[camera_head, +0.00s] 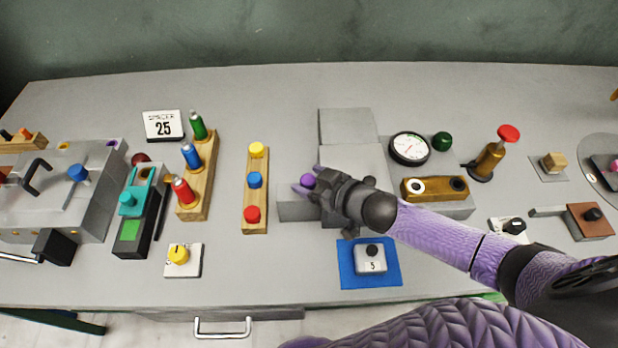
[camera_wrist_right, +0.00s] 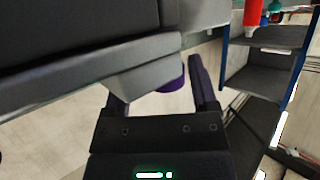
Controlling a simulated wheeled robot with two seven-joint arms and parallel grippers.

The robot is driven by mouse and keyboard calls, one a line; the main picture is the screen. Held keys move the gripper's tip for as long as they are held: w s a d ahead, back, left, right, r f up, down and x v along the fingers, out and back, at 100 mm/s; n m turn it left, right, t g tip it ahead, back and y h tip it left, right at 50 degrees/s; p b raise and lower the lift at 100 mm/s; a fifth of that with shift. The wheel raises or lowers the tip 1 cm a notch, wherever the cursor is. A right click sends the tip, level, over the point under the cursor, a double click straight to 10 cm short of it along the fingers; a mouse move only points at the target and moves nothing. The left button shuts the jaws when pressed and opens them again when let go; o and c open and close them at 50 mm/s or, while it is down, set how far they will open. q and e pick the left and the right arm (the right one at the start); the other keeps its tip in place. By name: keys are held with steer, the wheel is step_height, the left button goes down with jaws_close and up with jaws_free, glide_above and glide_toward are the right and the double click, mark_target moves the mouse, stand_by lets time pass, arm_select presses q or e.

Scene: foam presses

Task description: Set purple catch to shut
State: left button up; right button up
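The purple catch knob (camera_head: 307,181) sits at the left end of a grey block assembly (camera_head: 297,208) in the middle of the table. My right gripper (camera_head: 309,190) is at that knob, partly covering it and the block. In the right wrist view the purple knob (camera_wrist_right: 172,83) shows between the two spread fingers (camera_wrist_right: 160,92), beside a light grey piece and nearer the right-hand finger. The fingers are apart, and I cannot tell whether either touches the knob. Whether the catch stands open or shut is hidden. My left gripper is not in view.
A wooden block with yellow, blue and red knobs (camera_head: 256,180) stands just left. A blue mat with a grey box (camera_head: 371,258) lies in front. A gauge (camera_head: 409,148) and a brass-fronted block (camera_head: 435,189) are to the right. The back of the table is clear.

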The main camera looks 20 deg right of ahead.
steer(key=shift+a, duration=0.15)
steer(key=p+v, duration=0.2)
steer(key=v, duration=0.8)
